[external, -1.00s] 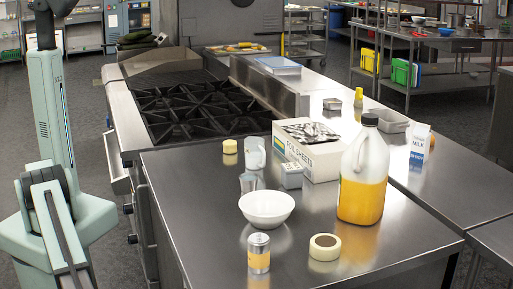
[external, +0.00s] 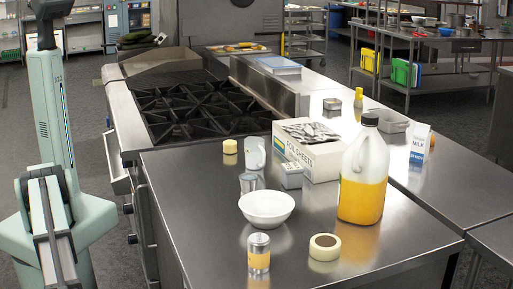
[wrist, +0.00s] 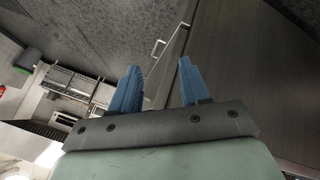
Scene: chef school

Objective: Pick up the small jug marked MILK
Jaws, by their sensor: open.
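A white carton-like container (external: 419,148) with the word MILK and blue print stands on the right-hand counter, behind the large jug. A small white jug with a handle (external: 255,153) stands left of the cardboard box; I cannot read any marking on it. A small metal cup (external: 248,183) stands in front of it. My gripper (wrist: 160,64) shows in the wrist view with its two blue fingers apart and nothing between them. It faces the floor and the counter's side, away from these containers. The gripper's fingers are not visible in the external view.
A stove (external: 205,108) adjoins behind. The counter's left front is clear.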

